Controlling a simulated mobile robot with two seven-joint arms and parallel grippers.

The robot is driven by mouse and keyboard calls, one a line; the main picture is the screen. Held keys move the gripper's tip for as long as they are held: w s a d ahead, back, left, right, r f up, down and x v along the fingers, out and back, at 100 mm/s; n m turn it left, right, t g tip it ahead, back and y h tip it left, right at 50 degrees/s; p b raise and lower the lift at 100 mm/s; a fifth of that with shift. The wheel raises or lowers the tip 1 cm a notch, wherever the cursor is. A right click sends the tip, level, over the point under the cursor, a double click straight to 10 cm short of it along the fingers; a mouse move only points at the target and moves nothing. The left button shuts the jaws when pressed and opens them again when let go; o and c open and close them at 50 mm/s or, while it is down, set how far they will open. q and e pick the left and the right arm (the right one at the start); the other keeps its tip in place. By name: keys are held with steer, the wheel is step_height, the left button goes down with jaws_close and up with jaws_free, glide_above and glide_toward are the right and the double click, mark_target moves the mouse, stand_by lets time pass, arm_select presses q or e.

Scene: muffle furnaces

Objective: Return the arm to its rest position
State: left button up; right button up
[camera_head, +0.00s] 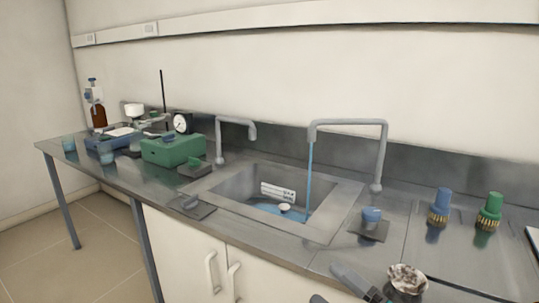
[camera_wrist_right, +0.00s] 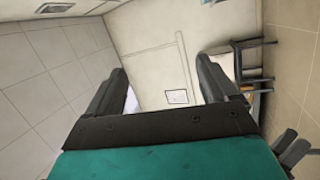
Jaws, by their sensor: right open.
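My right gripper (camera_head: 328,283) shows only in part at the bottom edge of the head view, as grey finger pieces in front of the counter. In the right wrist view the right gripper (camera_wrist_right: 164,75) has its two dark fingers spread apart, with nothing between them. Beyond the fingers are a pale wall or door panel and a tiled surface. The rest of the right arm is out of the head view. My left gripper is in neither view.
A metal counter (camera_head: 330,262) holds a sink (camera_head: 345,204) with water running from the right tap (camera_head: 350,122). A dark container with a mottled top (camera_head: 408,278) is beside the right gripper. Blue (camera_head: 440,205) and green (camera_head: 490,210) knobs stand at right. A green box (camera_head: 172,151) stands left.

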steer(key=s+d+f+m+g+h, duration=0.2)
steer(key=s+d+f+m+h, duration=0.1)
steer(key=s+f+m+h, duration=0.3)
steer(key=s+d+f+m+g+h, duration=0.2)
steer(key=s+f+m+h, duration=0.4)
steer(key=f+m, duration=0.9)
steer(key=s+d+m, duration=0.1)
steer(key=s, duration=0.2)
steer(key=shift+s+p, duration=0.35)
